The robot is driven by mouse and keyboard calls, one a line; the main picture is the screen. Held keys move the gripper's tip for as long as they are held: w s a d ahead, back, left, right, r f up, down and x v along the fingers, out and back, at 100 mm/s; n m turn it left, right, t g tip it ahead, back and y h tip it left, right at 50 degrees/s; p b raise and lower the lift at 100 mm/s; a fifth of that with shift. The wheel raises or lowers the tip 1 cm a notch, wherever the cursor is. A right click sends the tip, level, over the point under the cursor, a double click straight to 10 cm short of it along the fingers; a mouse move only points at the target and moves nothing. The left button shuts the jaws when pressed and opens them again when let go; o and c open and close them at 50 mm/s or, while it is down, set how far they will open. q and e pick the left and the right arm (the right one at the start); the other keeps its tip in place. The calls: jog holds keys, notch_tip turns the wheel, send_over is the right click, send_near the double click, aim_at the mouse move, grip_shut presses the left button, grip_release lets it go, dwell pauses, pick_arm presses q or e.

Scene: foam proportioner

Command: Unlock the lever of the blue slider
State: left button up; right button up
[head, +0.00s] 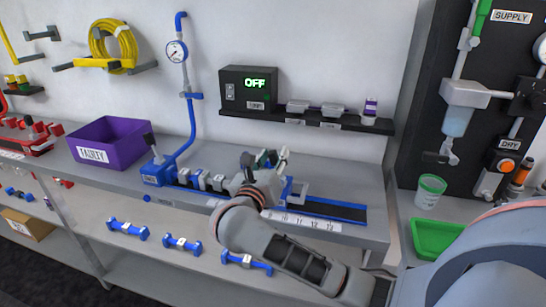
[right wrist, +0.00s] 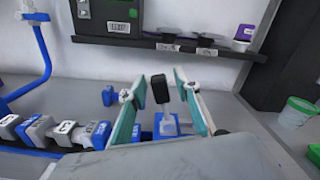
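The blue slider (right wrist: 170,127) sits on the bench rail, seen between my right gripper's fingers in the right wrist view. Its lever has a black grip (right wrist: 160,88) and stands upright between the fingers, with a gap visible to each side. My right gripper (right wrist: 160,100) has two teal-padded fingers and is open around the lever. In the head view my right gripper (head: 268,160) is above the blue rail (head: 345,212) and hides most of the slider and lever. Whether a finger touches the lever, I cannot tell. My left gripper is not in view.
Several grey and blue blocks (right wrist: 62,131) stand on the rail left of the gripper. A blue pipe with a gauge (head: 177,51) rises behind. A black shelf (head: 300,122) with a display box (head: 248,88) is above. A purple bin (head: 110,142) stands left, a green tray (head: 437,238) right.

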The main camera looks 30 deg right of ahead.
grip_shut()
